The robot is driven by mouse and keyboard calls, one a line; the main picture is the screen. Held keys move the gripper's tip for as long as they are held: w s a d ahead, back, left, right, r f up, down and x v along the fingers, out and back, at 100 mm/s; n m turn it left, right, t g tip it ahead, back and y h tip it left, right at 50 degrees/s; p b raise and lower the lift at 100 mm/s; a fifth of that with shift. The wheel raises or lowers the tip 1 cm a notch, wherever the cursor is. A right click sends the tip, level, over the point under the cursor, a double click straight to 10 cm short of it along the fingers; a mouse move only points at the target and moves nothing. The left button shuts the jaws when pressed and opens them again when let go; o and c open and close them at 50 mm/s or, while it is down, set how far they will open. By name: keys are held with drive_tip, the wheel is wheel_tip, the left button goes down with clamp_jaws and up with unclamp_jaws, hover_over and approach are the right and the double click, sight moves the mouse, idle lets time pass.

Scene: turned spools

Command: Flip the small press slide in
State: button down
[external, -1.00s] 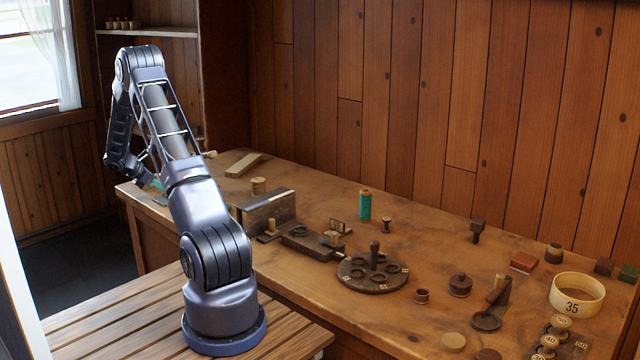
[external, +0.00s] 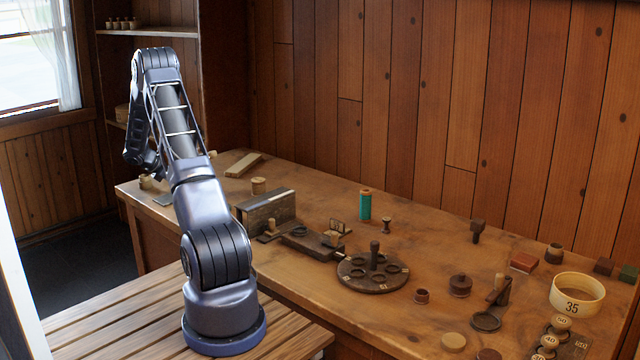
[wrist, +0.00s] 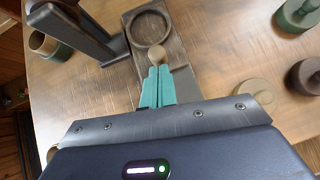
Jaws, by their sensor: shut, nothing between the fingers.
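In the wrist view the small press slide (wrist: 172,50) is a dark wooden strip with a round ring (wrist: 150,28) at its far end and a pale round knob (wrist: 157,58) at its near end. A dark press frame (wrist: 75,32) stands over it to the left. My gripper (wrist: 158,72) has two teal fingers shut together, with nothing between them. Their tips are right at the knob; I cannot tell whether they touch it. In the external view my arm hides the gripper, and I cannot make out the slide.
In the wrist view a small cup (wrist: 42,43) is at left, and a green lidded pot (wrist: 297,16), a dark round piece (wrist: 306,76) and a pale round piece (wrist: 254,92) are at right.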

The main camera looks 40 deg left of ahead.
drive_tip(key=s, duration=0.3)
drive_tip(key=shift+s+a, duration=0.1)
drive_tip(key=shift+a, duration=0.2)
drive_tip(key=v, duration=1)
drive_tip(key=shift+s, duration=0.35)
